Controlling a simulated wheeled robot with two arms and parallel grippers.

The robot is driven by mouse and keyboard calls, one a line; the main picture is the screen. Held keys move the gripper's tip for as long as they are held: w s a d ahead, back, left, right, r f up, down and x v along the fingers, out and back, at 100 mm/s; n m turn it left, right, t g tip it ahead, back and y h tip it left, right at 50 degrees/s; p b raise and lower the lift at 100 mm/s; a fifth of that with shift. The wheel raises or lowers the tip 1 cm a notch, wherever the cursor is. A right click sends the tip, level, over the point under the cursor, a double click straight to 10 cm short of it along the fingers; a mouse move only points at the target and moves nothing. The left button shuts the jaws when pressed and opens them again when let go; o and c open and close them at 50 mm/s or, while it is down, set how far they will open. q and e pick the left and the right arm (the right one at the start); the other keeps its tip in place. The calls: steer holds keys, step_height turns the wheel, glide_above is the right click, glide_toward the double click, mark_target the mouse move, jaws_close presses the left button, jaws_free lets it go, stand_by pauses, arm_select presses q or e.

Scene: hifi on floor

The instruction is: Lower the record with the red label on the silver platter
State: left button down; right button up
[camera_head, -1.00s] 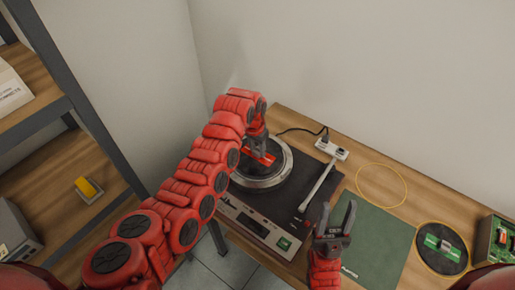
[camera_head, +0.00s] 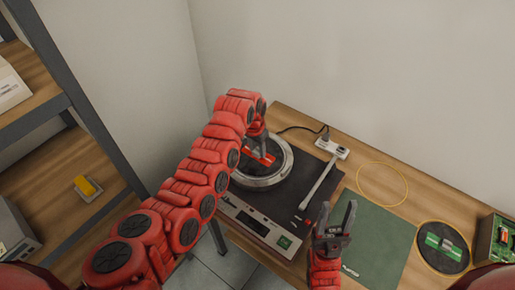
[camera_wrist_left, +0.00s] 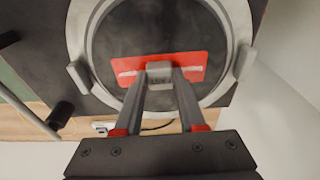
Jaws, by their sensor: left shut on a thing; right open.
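The black record (camera_wrist_left: 145,35) with the red label (camera_wrist_left: 195,60) has a small grey grip block at its middle. My left gripper (camera_wrist_left: 160,75) is shut on that block. In the head view the left gripper (camera_head: 263,152) points down over the turntable, and the red label (camera_head: 251,158) shows beside it. The silver platter (camera_head: 262,184) rings the record, which looks roughly centred within its rim. I cannot tell whether the record touches the platter or hangs just above it. My right gripper (camera_head: 332,222) is open and empty near the turntable's front right corner.
The tonearm (camera_head: 318,185) lies right of the platter. A green mat (camera_head: 380,235), a record with a green label (camera_head: 443,262) and a yellow ring outline (camera_head: 382,164) are further right. A power strip (camera_head: 332,148) stands behind. A shelf (camera_head: 75,150) stands left.

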arm_select(q)
steer(key=shift+f, duration=0.15)
steer(key=shift+c, duration=2.1)
jaws_free()
